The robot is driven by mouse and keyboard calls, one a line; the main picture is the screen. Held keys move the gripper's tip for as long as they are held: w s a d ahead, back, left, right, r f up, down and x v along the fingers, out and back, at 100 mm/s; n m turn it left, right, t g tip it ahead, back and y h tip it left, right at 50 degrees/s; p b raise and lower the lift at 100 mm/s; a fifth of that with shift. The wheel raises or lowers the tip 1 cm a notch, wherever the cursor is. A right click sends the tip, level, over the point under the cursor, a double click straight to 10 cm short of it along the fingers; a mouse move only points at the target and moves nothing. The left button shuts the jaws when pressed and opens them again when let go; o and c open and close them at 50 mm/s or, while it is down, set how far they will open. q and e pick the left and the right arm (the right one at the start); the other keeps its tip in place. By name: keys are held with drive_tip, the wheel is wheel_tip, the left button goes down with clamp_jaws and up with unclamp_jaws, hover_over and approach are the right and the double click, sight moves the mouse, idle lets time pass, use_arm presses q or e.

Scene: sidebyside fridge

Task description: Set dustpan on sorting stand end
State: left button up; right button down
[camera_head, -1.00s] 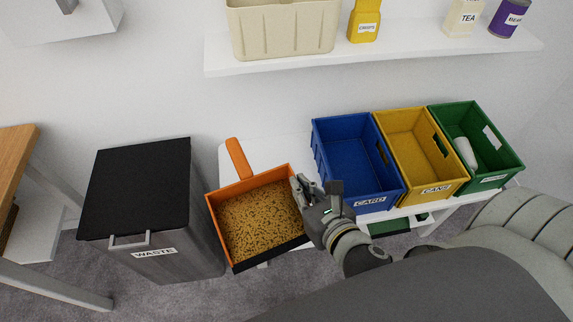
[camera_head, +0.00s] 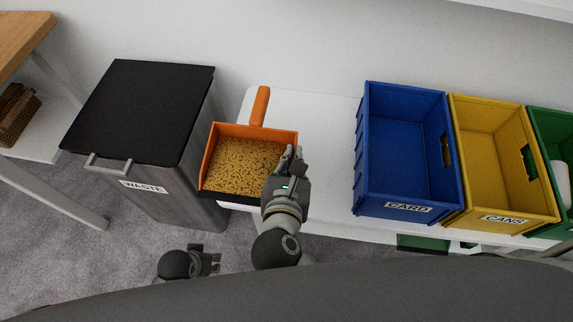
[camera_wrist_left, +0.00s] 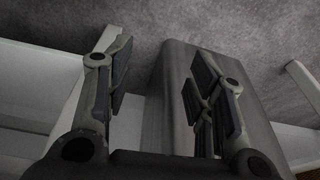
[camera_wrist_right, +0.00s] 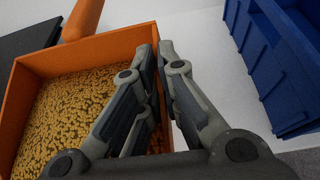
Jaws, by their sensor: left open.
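The orange dustpan (camera_head: 209,150) is full of yellow-brown granules (camera_head: 235,167). It is at the left end of the white stand (camera_head: 320,125), its handle (camera_head: 260,106) pointing to the wall. Its left and front parts appear to reach past the stand's edge; I cannot tell whether it rests on the stand. My right gripper (camera_head: 291,158) is shut on the dustpan's right wall; the right wrist view shows its fingers (camera_wrist_right: 157,55) close together at that wall. My left gripper (camera_head: 212,263) is open and empty, low in front of the waste bin (camera_head: 140,110).
The blue card bin (camera_head: 405,150), yellow cans bin (camera_head: 500,150) and green bin (camera_head: 565,130) stand on the right of the stand. Bare white top lies between dustpan and blue bin. A wooden-topped table (camera_head: 22,40) is at the far left.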

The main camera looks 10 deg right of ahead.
drive_tip(key=shift+w+a+f, duration=0.1)
drive_tip(key=shift+a+f, duration=0.1)
drive_tip(key=shift+a, duration=0.15)
drive_tip(key=shift+w, duration=0.15)
use_arm(q)
wheel_tip(320, 180, up, 14)
drive_tip(key=t+b, duration=0.1)
drive_tip(key=b, duration=0.4)
use_arm(e)
drive_tip(key=w+d+f, duration=0.8)
drive_tip(key=d, duration=0.1)
drive_tip(key=shift+f, duration=0.1)
drive_tip(key=shift+w+d+f+b, duration=0.5)
drive_tip(key=shift+w+f+b, duration=0.05)
drive_tip(key=shift+f, duration=0.5)
wheel_tip(320, 180, down, 2)
drive_tip(key=shift+f+b, duration=0.25)
drive_tip(key=shift+b, duration=0.75)
use_arm(q)
drive_tip(key=w+d+r+t, duration=0.1)
drive_tip(key=w+t, duration=0.1)
drive_tip(key=w, duration=0.2)
drive_tip(key=w+d+r+t+h, duration=0.1)
drive_tip(key=w+t, duration=0.2)
drive_tip(key=w, duration=0.2)
drive_tip(key=shift+d+r, duration=0.3)
drive_tip(key=shift+d, duration=0.1)
use_arm(e)
drive_tip(key=shift+f, duration=0.1)
